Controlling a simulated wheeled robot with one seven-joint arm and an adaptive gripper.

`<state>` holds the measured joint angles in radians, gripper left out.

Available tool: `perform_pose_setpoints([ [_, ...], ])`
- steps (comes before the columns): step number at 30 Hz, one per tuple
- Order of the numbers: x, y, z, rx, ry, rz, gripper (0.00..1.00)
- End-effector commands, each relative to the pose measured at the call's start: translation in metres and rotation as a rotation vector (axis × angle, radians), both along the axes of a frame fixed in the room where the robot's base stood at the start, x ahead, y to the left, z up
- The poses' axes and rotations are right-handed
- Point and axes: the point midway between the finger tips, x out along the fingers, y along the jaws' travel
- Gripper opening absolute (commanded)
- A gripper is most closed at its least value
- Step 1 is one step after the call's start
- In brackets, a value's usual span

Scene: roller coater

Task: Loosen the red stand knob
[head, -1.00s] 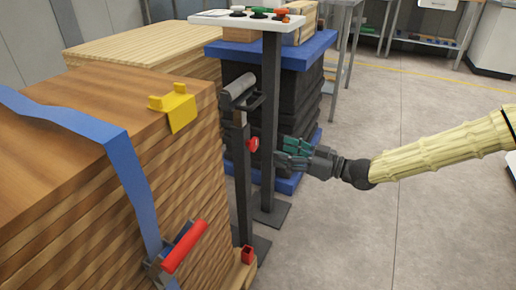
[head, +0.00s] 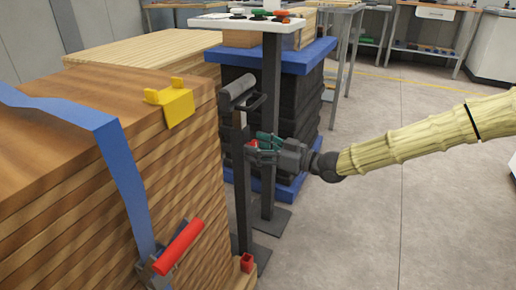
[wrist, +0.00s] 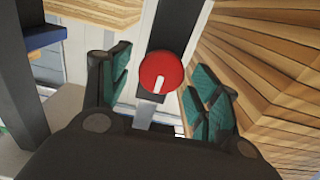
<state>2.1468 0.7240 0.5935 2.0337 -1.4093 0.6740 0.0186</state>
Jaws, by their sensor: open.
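The red stand knob (wrist: 161,72) is a round red disc with a white mark, on the dark upright of the roller stand (head: 240,185). In the wrist view it lies between my gripper's two teal-padded fingers, with a gap on each side. In the head view the knob (head: 252,145) is partly hidden by my gripper (head: 262,148), which reaches in from the right at knob height. My gripper (wrist: 160,95) is open and holds nothing. I cannot tell exactly how deep the knob sits between the fingertips.
A wood stack (head: 190,200) with a blue strap (head: 125,165) stands close to the left. A control panel (head: 250,22) on a dark post (head: 270,100) stands just behind my gripper. A black stack with blue boards (head: 300,60) is behind. Floor at right is clear.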

Motion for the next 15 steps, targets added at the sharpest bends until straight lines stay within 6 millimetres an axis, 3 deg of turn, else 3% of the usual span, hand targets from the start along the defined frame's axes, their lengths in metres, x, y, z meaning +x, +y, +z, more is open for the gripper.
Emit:
perform_pose_setpoints([
  [1, -0.0001, -0.0001, 0.0, 0.0, 0.0, 0.0, 0.6],
  [8, -0.0001, -0.0002, -0.0002, 0.0, 0.0, 0.0, 0.18],
  [15, -0.0001, 0.0, 0.0001, -0.006, -0.009, 0.0, 0.18],
])
